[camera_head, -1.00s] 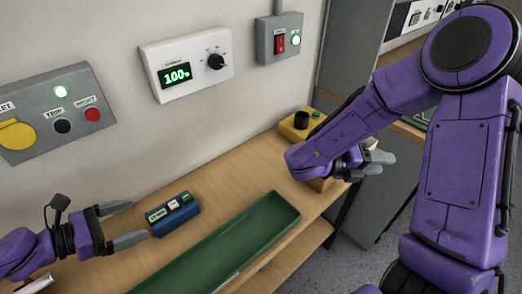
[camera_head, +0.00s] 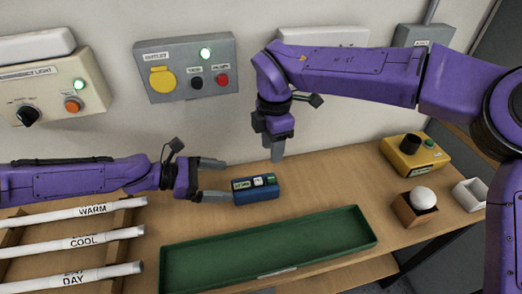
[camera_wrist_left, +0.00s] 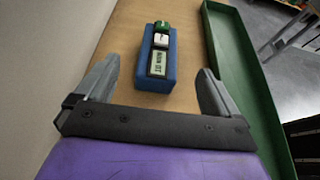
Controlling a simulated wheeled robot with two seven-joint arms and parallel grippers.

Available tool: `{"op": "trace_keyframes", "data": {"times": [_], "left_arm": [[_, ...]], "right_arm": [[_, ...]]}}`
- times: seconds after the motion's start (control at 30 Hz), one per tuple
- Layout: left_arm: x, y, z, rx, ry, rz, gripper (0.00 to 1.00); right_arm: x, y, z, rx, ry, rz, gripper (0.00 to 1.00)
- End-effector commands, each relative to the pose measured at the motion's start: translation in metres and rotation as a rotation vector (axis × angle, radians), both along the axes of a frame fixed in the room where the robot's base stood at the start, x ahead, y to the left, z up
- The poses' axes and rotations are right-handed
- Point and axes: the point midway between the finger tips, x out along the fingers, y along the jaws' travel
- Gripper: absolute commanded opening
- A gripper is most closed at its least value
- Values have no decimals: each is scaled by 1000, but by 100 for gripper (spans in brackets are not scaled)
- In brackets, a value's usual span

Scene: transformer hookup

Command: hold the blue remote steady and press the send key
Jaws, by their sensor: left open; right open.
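The blue remote (camera_head: 257,193) lies on the wooden bench, with a small display, a white key and a green key on top. It also shows in the left wrist view (camera_wrist_left: 157,78), just ahead of the fingertips. My left gripper (camera_head: 214,179) is open and empty, with its fingers pointing at the remote's left end. In the left wrist view the left gripper (camera_wrist_left: 157,85) has a finger on either side of the remote's near end, apart from it. My right gripper (camera_head: 277,153) points down above and behind the remote; the gap between its fingers is hard to see.
A green tray (camera_head: 365,232) lies in front of the remote. Labelled white tubes (camera_head: 70,243) rest on a rack at left. A yellow box (camera_head: 414,155), a wooden holder with a white ball (camera_head: 423,197) and a white container (camera_head: 470,194) stand at right. An outlet panel (camera_head: 188,67) is on the wall.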

Motion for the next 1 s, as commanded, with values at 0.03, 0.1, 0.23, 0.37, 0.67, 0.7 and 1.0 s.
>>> {"op": "trace_keyframes", "data": {"times": [0.03, 0.1, 0.23, 0.37, 0.67, 0.7, 1.0], "left_arm": [[0, -5, -3, 1, 1, -3, 96], [2, -15, -8, 1, 2, -2, 96], [7, -42, -19, 0, 4, -3, 96], [12, -66, -29, -1, 3, -3, 96], [18, -92, -39, 0, 1, 0, 96], [18, -92, -39, -1, 0, 0, 96], [18, -92, -39, -1, 0, 0, 53]], "right_arm": [[0, 1, 0, 2, 0, 0, 43], [0, 0, 0, 1, 0, 0, 43], [0, 0, 0, 0, 1, 0, 43], [0, 0, 0, -1, 1, 1, 43], [0, -1, 0, -3, 1, 1, 43], [0, -1, 0, -3, 1, 1, 43], [0, -1, 0, -3, 1, 1, 43]]}}
